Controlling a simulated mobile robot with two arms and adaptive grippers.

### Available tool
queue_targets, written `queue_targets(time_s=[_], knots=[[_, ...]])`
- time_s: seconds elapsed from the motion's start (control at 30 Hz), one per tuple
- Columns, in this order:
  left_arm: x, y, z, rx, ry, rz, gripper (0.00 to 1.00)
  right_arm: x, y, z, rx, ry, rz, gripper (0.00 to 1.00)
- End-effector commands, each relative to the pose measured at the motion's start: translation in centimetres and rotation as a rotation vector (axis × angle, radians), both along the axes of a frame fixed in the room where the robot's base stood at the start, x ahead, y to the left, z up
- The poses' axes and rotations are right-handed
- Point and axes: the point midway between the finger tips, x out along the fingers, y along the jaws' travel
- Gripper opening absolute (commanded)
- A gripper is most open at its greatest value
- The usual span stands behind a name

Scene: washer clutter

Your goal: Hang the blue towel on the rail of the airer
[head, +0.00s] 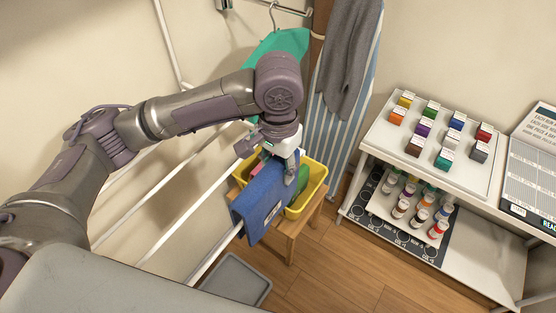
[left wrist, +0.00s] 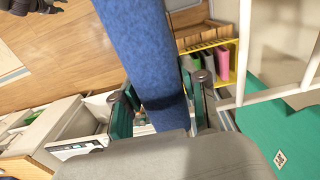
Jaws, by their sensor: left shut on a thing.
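The blue towel (head: 258,198) is folded long and hangs with a broad face down beside the yellow basket. My left gripper (head: 291,172) is shut on its upper far end. In the left wrist view the towel (left wrist: 143,55) is a blue strip running between the two fingers. The white airer rail (head: 203,268) runs up to the towel's near end and passes out of sight there. I cannot tell whether the rail bears the towel. A dark shape at the top left of the left wrist view may be part of my right gripper, cut off by the edge.
The yellow basket (head: 318,176) with coloured items stands on a wooden stool (head: 283,238). More airer rails (head: 165,180) lie left. A grey bin (head: 237,281) is on the floor. A green garment (head: 291,42) hangs behind. Shelves with boxes and bottles (head: 430,215) stand right.

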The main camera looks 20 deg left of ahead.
Motion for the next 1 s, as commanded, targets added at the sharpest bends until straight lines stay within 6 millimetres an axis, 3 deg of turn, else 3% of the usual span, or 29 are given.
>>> queue_targets(time_s=[0.5,1.0], knots=[[0.0,0.0,-4.0,-0.001,0.001,0.0,0.08,0.0,-0.2,-1.1,-0.002,0.001,0.001,0.4],[0.0,0.0,-4.9,0.0,0.001,0.0,0.08,0.0,-0.3,-1.2,-0.003,0.0,0.002,0.4]])
